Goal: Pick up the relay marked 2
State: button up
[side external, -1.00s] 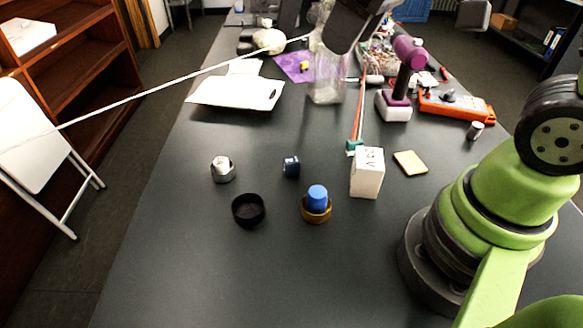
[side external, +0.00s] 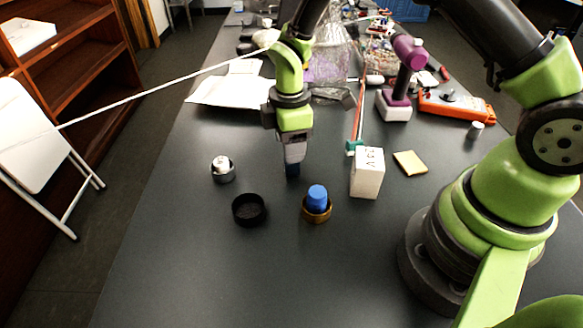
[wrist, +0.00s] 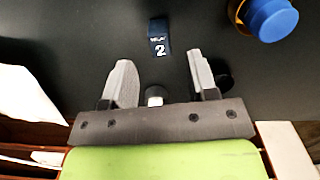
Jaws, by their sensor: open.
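The relay marked 2 is a small dark blue block (wrist: 158,40) with a white 2 on its face. In the wrist view it lies just beyond the fingertips, roughly centred between them. My gripper (wrist: 159,60) is open, with a finger on each side of the gap and nothing held. In the side view my gripper (side external: 293,156) points down directly over the relay (side external: 292,170), which shows as a dark blue patch under the fingers. Much of the relay is hidden there, and I cannot tell how far above it the fingertips are.
A blue cylinder (side external: 317,194) in a golden ring and a white upright block (side external: 367,174) stand right of the relay. A black cup (side external: 249,209) and a grey ring with a white piece (side external: 222,168) stand left. The front of the table is clear.

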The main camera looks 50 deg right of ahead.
aim_at(292, 167)
notch_tip(292, 167, down, 6)
jog(key=shift+a, duration=0.1)
dwell(0.4)
grip_shut()
